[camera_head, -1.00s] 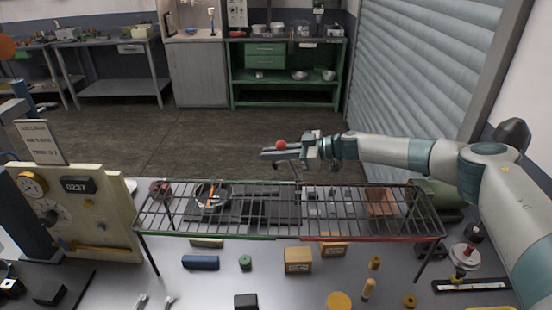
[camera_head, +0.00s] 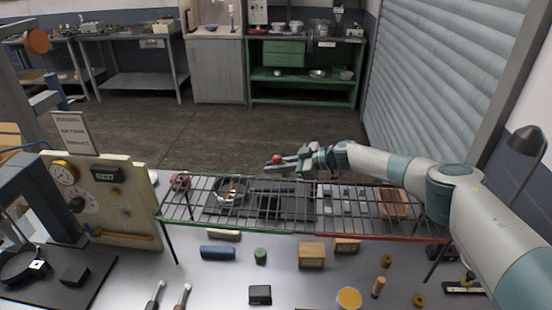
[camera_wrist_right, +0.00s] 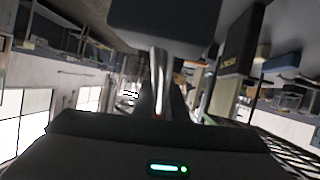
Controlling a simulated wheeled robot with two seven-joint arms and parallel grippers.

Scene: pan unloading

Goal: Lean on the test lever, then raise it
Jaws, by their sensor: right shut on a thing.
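The pale test panel (camera_head: 122,190) stands at the left with a dial, a counter and a yellow-orange bar (camera_head: 126,235) low on its face. I cannot tell whether this bar is the test lever. My right gripper (camera_head: 281,165) is above the far edge of the wire rack, well right of the panel. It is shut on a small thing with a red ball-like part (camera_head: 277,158). In the right wrist view a shiny metal rod (camera_wrist_right: 161,75) shows between the dark fingers. My left gripper is not in view.
The wire rack (camera_head: 237,231) spans the table's middle, with a dark pan (camera_head: 230,190) under or on it. Boxes (camera_head: 312,255), a blue roll (camera_head: 217,252) and small parts lie in front. A dark blue press-like stand (camera_head: 28,200) is at the far left. Floor behind is clear.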

